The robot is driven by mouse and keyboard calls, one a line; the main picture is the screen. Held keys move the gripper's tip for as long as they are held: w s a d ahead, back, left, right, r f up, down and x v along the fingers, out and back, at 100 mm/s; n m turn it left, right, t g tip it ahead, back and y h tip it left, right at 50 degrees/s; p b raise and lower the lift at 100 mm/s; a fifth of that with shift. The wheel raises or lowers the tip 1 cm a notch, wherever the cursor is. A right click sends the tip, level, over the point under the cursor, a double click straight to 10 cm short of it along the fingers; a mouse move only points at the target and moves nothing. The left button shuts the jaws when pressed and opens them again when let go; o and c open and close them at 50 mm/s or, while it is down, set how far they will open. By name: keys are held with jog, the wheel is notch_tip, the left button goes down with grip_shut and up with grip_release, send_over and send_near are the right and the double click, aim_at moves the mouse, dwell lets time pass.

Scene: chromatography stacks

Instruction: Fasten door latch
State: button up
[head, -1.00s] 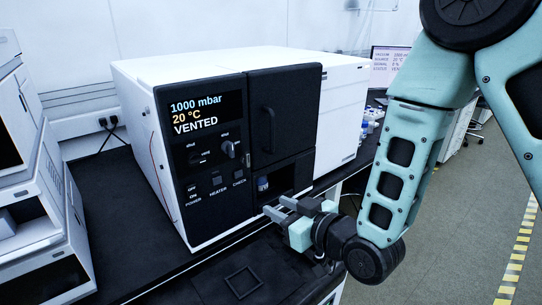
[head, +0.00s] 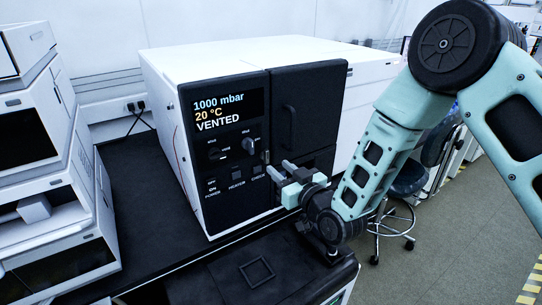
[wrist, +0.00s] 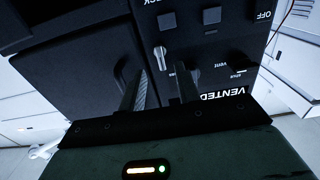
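The black chamber door (head: 315,100) of the instrument looks closed, with its upright handle (head: 290,122). A small silver latch lever (wrist: 160,58) shows in the wrist view beside the seam between door and control panel, roughly upright in the picture. In the head view the latch (head: 266,156) is a tiny pale tab at the door's left edge. My gripper (head: 284,170) is in front of the panel's lower right. Its two dark fingers are apart and empty in the wrist view (wrist: 163,80), with the latch beyond their tips, apparently not touched.
The control panel has a screen (head: 225,112) reading 1000 mbar, 20 °C, VENTED, a vent knob (head: 250,146) close to the latch, and several buttons. White stacked modules (head: 50,170) stand left. The black bench top (head: 160,240) is mostly clear. A stool (head: 395,210) stands at right.

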aim_at(268, 158)
jog(key=shift+p+x, duration=0.5)
jog(key=shift+x, duration=2.1)
grip_shut()
